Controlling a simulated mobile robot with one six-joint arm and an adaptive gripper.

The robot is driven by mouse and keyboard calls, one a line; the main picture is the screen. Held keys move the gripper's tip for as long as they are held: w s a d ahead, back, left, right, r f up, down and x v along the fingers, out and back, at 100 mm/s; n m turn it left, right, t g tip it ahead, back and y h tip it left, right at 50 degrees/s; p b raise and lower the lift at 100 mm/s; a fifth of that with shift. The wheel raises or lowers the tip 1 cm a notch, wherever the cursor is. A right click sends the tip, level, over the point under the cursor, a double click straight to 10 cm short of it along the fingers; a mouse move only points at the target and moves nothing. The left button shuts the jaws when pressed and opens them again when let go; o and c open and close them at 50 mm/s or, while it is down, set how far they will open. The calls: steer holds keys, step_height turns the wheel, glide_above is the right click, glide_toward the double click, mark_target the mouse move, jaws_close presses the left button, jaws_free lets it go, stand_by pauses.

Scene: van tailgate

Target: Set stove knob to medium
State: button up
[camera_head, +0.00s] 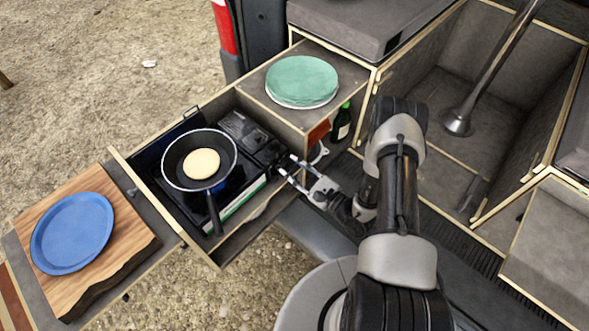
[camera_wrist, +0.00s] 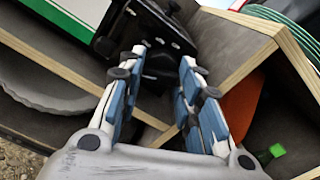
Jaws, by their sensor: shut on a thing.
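The camping stove (camera_head: 222,213) sits in a pulled-out drawer, with a green and white front panel and a black right end (camera_head: 262,150). A black pan (camera_head: 211,180) with a pale round pancake (camera_head: 202,164) stands on the burner. My gripper (camera_head: 286,169) reaches in from the right to the stove's front right end. In the wrist view its blue-padded fingers (camera_wrist: 163,72) close around a small dark part in front of the stove's black end (camera_wrist: 145,25). This is the stove knob; it is mostly hidden between the fingers, and its setting cannot be read.
A blue plate (camera_head: 72,232) lies on a wooden board (camera_head: 120,240) at left. Green plates (camera_head: 301,80) lie on the cabinet top just behind the gripper. A dark bottle (camera_head: 342,123) stands in the compartment below. The drawer's wooden walls are close around the stove.

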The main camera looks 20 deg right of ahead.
steer(key=m, duration=0.5)
steer(key=shift+b, duration=0.4)
steer(key=shift+m, duration=2.3)
steer(key=o, duration=0.8)
steer(key=shift+s, duration=0.1)
steer(key=v, duration=1.2)
